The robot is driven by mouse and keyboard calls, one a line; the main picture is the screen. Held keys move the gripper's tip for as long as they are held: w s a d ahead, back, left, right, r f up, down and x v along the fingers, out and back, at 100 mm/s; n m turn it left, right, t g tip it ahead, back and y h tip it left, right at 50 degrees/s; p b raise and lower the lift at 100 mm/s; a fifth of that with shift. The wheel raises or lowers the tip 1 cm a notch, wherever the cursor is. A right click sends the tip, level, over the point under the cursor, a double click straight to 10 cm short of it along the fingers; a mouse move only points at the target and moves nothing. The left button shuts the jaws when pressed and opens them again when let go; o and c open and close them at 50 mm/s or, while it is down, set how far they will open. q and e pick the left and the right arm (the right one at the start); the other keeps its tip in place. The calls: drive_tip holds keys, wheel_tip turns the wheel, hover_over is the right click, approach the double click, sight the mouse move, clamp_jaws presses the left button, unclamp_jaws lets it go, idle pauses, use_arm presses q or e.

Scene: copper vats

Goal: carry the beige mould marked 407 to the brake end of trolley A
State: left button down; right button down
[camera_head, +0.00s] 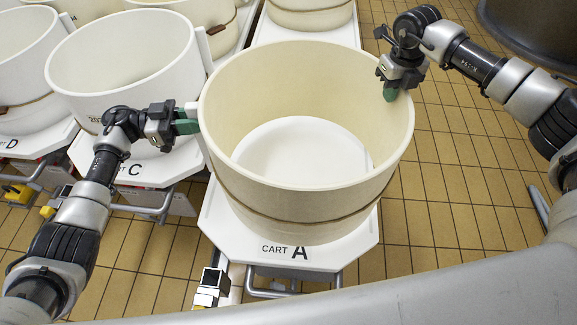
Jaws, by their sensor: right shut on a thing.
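A large round beige mould (305,205) with a brown band is over the white deck of trolley A (330,258), labelled "CART A". Its wide mouth and pale bottom show. I cannot see a number on it, nor tell whether it rests on the deck or hangs just above it. My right gripper (391,93) is shut on the mould's rim at the upper right. My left gripper (188,121), with green fingers, is at the mould's left rim. I cannot tell whether its fingers are closed on the rim. I cannot make out which end of the trolley has the brake.
Another beige mould (125,65) stands on cart C (150,168) to the left, close by. Cart D (25,145) carries one further left. More moulds stand behind. A dark vat (530,30) is at the upper right. Tiled floor (445,180) is clear right of the trolley.

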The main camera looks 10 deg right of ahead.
sight(195, 135)
use_arm(q)
drive_tip(key=shift+r, duration=0.1)
use_arm(e)
drive_tip(key=shift+w+a+r, duration=0.1)
drive_tip(key=shift+w+a, duration=0.05)
drive_tip(key=shift+w, duration=0.05)
use_arm(q)
drive_tip(key=shift+f, duration=0.2)
use_arm(e)
drive_tip(key=shift+f, duration=0.2)
